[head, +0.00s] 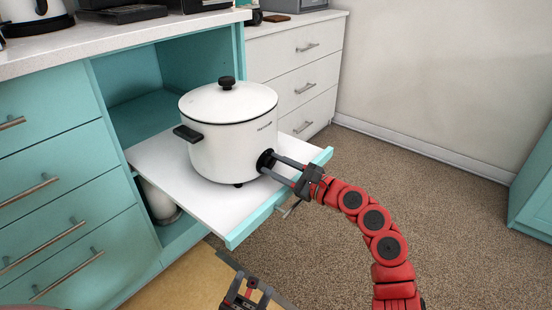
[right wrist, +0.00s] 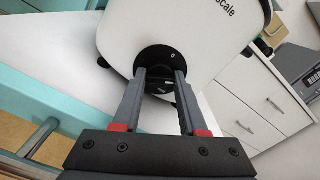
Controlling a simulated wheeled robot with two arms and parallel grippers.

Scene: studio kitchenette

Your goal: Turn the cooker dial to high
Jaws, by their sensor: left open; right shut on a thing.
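The white cooker (head: 232,137) stands upright on a pulled-out white shelf, with a black-knobbed lid on top and a black side handle. Its black dial (head: 266,161) is low on the side facing my right arm. My right gripper (head: 271,168) is shut on the dial. In the right wrist view the dial (right wrist: 156,88) sits between the two fingers, with a small mark on the black plate above it; the setting cannot be read. My left gripper (head: 247,292) is open and empty, low in the head view, apart from the cooker.
The pull-out shelf (head: 225,222) has a teal front edge and juts from the teal cabinet. A pot-like object (head: 160,203) is under it. White drawers (head: 306,62) stand behind. A kettle (head: 36,15) is on the counter. Carpeted floor (head: 440,180) is clear at right.

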